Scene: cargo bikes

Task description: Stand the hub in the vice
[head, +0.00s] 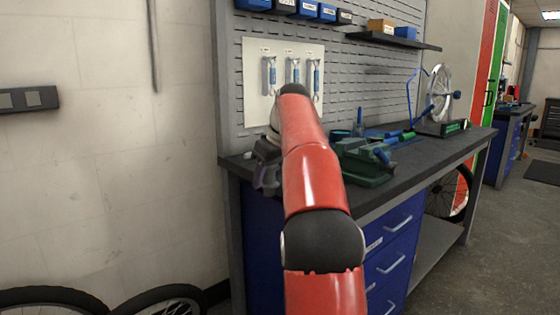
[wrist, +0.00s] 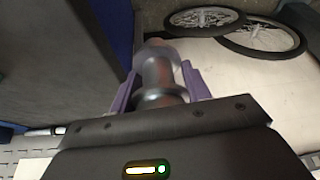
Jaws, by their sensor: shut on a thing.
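The hub (wrist: 157,72) is a grey metal spool shape with flanges, seen in the wrist view between the purple fingers of my gripper (wrist: 161,76). The fingers are shut on it, one on each side. In the head view my gripper (head: 266,178) hangs by the left front corner of the workbench, and I cannot make out the hub there. The green vice (head: 362,162) stands on the bench to the right of my gripper, partly hidden behind my red arm. I cannot see clearly between its jaws.
The dark workbench top (head: 425,160) runs to the right, with blue drawers (head: 395,240) below. A wheel on a stand (head: 438,100) and blue-handled tools are further along. A pegboard (head: 350,80) rises behind. Bicycle wheels (wrist: 205,20) rest low by the wall to the left.

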